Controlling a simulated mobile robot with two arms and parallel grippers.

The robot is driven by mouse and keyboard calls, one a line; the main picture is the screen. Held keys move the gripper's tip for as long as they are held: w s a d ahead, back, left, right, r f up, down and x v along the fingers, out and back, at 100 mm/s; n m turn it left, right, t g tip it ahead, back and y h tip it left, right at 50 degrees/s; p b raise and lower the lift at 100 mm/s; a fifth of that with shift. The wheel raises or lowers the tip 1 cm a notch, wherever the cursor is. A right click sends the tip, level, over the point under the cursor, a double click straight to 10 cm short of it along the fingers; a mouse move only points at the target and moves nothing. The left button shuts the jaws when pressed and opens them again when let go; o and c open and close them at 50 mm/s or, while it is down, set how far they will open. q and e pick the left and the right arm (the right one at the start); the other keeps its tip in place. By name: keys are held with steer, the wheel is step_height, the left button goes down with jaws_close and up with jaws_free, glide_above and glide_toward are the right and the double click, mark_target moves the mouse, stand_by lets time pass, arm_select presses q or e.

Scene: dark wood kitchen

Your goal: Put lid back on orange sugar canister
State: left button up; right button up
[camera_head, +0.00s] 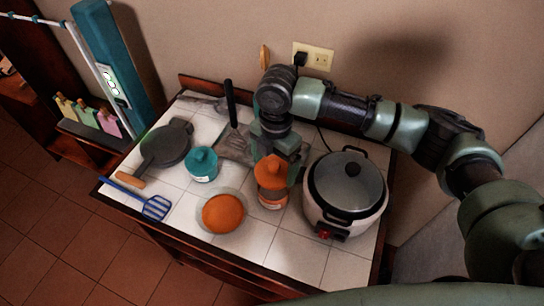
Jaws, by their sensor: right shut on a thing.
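The orange lid (271,173) is in my right gripper (273,158), which points down and is shut on its top. The sugar canister (272,201), a small clear jar with a pale label, stands upright directly below the lid on the white tiled counter. The lid covers the canister's mouth from this view. I cannot tell whether the lid rests on the rim or is slightly above it. My gripper's fingertips are partly hidden by the lid and the dark gripper body. My left gripper is not in view.
A rice cooker (346,192) stands close to the right of the canister. A round orange-topped item (223,213) is at front left, a teal-lidded canister (202,165) farther left. A pan (166,144), blue spatula (146,201) and dark spatula (233,120) lie around. Front-right tiles are bare.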

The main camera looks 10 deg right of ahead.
steer(key=shift+f, duration=0.3)
steer(key=shift+f+b, duration=0.25)
steer(key=shift+b, duration=0.25)
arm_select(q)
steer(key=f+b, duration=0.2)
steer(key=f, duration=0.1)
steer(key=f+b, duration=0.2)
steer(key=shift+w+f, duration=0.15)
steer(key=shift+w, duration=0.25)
arm_select(e)
step_height(320, 180, down, 5)
steer(key=shift+f, duration=0.1)
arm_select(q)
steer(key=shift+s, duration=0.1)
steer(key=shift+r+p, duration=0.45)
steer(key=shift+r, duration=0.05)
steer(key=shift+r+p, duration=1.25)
arm_select(e)
steer(key=shift+f, duration=0.1)
stand_by(1.1)
stand_by(0.3)
